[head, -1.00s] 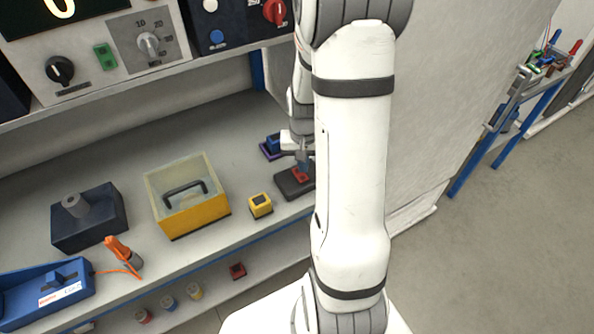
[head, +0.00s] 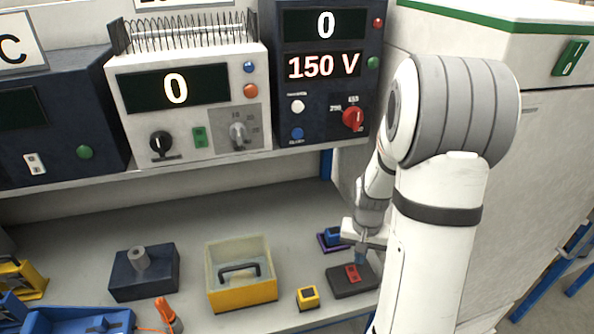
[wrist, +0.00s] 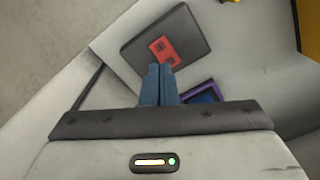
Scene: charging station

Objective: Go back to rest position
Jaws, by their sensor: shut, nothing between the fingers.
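My gripper (head: 361,256) is at the right end of the bench, low over a dark block with a red switch (head: 352,273). In the wrist view its two blue-grey fingers (wrist: 160,72) are together with nothing between them. The fingertips appear just beside the red switch on the dark block (wrist: 190,62); I cannot tell whether they touch it. My white arm covers the right part of the head view and hides some of the bench behind it.
A purple-based blue block (head: 329,240) stands close behind the gripper. A small yellow block (head: 307,298), a yellow box with a clear top (head: 243,292) and a dark block with a grey knob (head: 150,283) stand to the left. A shelf with instruments (head: 190,95) overhangs the bench.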

